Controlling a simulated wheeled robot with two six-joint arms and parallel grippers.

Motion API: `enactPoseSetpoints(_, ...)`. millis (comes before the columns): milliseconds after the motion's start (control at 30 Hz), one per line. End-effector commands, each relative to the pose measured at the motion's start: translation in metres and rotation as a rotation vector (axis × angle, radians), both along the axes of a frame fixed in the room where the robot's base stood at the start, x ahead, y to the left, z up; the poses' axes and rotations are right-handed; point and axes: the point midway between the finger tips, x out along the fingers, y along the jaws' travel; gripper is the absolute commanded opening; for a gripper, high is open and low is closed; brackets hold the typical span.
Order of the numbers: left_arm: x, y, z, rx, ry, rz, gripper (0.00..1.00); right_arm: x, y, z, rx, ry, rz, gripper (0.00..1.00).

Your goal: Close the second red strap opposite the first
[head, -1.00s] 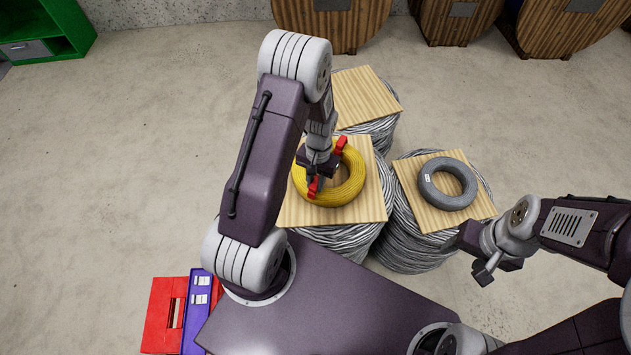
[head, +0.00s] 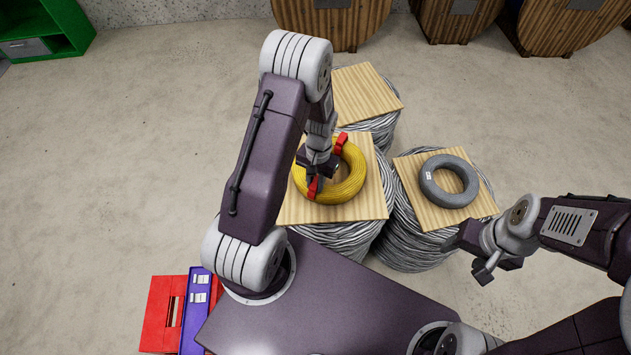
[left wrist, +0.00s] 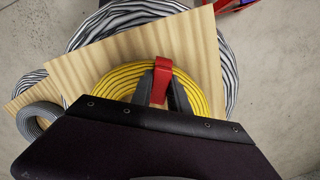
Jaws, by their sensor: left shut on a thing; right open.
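A yellow cable coil (head: 348,184) lies flat on a wooden board on the middle cable drum. One red strap (head: 341,142) sits at the coil's far side. A second red strap (head: 313,188) sits at its near-left side, opposite the first. My left gripper (head: 316,182) is over the near strap, shut on it. In the left wrist view the gripper's two fingers press on either side of this red strap (left wrist: 161,80), across the yellow coil (left wrist: 110,84). The strap's lower part is hidden by the gripper body. My right gripper (head: 484,268) is open and empty, at the right, away from the coil.
A grey coil (head: 447,181) lies on a wooden board (head: 411,200) to the right. An empty board (head: 365,92) is behind. Red and blue boxes (head: 160,314) stand at lower left. Wooden reels (head: 335,22) line the back. Floor at the left is clear.

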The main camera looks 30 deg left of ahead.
Motion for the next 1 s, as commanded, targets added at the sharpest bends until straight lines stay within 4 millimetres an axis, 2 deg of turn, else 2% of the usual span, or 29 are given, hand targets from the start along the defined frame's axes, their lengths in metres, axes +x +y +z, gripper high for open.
enactPoseSetpoints(433, 0.0, 0.0, 0.013, 0.0, -0.001, 0.0, 0.0, 0.0, 0.0, 0.012, 0.0, 0.0, 0.0, 0.58)
enactPoseSetpoints(1000, 0.0, 0.0, 0.016, 0.0, -0.001, 0.0, 0.0, 0.0, 0.0, 0.015, 0.0, 0.0, 0.0, 0.58)
